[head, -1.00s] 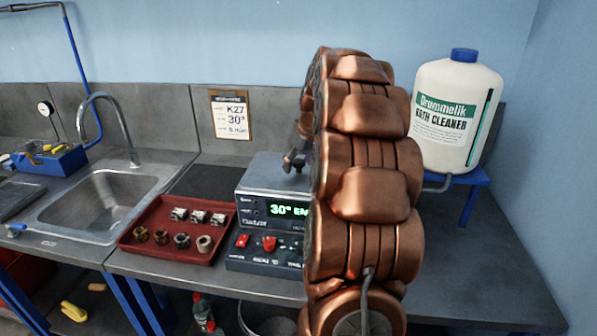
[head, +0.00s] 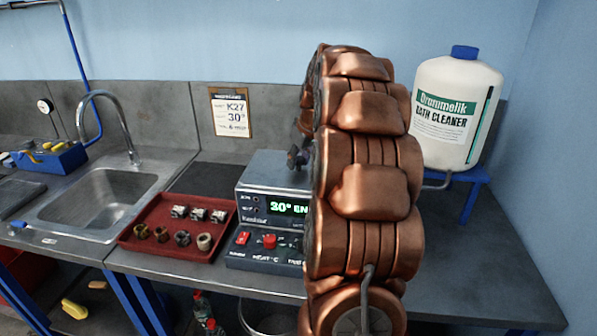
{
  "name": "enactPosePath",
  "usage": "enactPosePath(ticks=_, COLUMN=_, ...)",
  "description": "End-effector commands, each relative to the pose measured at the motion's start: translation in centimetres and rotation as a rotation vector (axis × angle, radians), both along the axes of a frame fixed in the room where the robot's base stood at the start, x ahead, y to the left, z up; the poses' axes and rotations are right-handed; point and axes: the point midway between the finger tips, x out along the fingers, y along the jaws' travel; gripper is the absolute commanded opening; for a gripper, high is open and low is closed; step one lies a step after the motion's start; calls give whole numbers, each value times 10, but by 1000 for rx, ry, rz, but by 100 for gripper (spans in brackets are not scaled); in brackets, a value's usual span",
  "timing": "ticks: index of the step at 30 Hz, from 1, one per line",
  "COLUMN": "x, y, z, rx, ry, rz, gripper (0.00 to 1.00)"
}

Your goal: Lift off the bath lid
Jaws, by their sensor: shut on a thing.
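The bath (head: 252,205) is a grey metal box with a green lit display reading 30°, standing on the bench in the middle of the head view. Its flat grey lid (head: 265,171) lies on top and looks level. My gripper (head: 297,162) is at the lid's right part, shut on the lid's handle. My copper arm hides most of the gripper, the handle and the right side of the bath.
A red tray (head: 128,240) with several small metal parts stands left of the bath, beside the sink (head: 105,205). A white cleaner jug (head: 455,110) stands on a blue stand (head: 473,187) at right. The bench (head: 480,270) at front right is clear.

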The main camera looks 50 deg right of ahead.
Motion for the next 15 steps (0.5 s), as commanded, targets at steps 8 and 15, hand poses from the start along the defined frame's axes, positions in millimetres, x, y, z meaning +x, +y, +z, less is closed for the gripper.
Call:
enactPosePath(ticks=8, x=0, y=0, z=3, rx=-1, ry=-2, rz=0, gripper=0)
enactPosePath(ticks=15, x=1, y=0, z=23, rx=-3, ry=-2, rz=1, gripper=0)
